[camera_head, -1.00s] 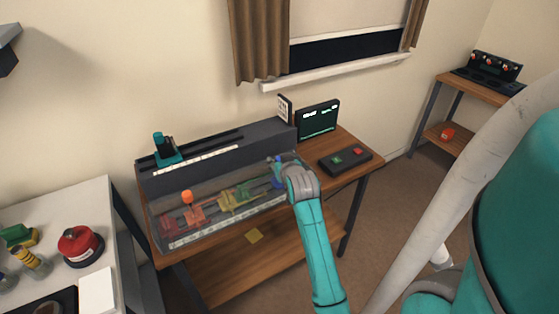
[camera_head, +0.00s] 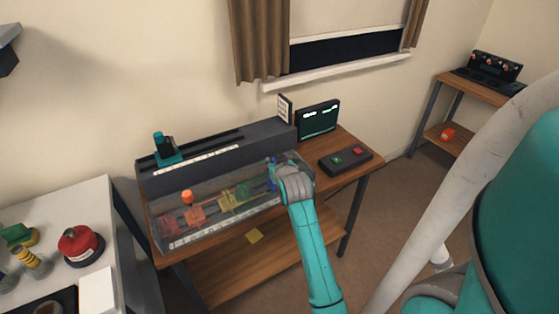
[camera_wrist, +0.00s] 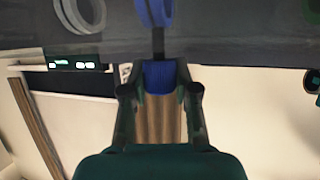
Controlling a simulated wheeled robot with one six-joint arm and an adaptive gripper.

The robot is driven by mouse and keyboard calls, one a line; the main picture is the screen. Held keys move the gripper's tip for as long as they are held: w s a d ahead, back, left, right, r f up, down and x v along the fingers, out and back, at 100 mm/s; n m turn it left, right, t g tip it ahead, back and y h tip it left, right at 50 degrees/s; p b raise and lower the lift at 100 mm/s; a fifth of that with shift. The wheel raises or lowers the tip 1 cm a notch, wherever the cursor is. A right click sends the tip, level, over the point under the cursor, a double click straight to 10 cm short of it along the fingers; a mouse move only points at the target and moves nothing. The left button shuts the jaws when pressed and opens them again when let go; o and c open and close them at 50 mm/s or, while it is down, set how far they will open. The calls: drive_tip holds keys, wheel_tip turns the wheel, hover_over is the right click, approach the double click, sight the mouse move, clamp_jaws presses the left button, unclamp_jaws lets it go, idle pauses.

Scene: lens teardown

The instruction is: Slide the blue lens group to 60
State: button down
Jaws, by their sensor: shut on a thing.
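The blue lens group (camera_head: 272,174) sits at the right end of the clear-covered lens bench (camera_head: 168,216). In the wrist view its blue ring (camera_wrist: 155,12) shows at the top, with a dark stem leading down to a ribbed blue knob (camera_wrist: 160,75). My gripper (camera_wrist: 160,92) is shut on this knob, one finger on each side. In the head view my gripper (camera_head: 292,180) is at the right end of the bench and hides part of the blue group. A scale strip (camera_head: 195,234) runs along the bench's front; its numbers are too small to read.
Green (camera_head: 243,192), yellow (camera_head: 230,203), orange (camera_head: 195,214) and red (camera_head: 168,224) groups stand left of the blue one. A monitor (camera_head: 318,119) and a button box (camera_head: 345,160) are at the right. A teal-topped device (camera_head: 164,148) stands on the rear rail.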

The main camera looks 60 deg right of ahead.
drive_tip(key=shift+w+a, duration=0.5)
drive_tip(key=shift+a, duration=0.35)
drive_tip(key=shift+w+a, duration=0.5)
drive_tip(key=shift+a, duration=0.3)
drive_tip(key=c, duration=0.8)
unclamp_jaws()
drive_tip(key=shift+c, duration=0.2)
drive_tip(key=shift+s, duration=0.1)
drive_tip(key=v, duration=1.1)
drive_tip(key=shift+s+a+r, duration=0.15)
drive_tip(key=shift+a+r, duration=0.05)
drive_tip(key=shift+a, duration=0.1)
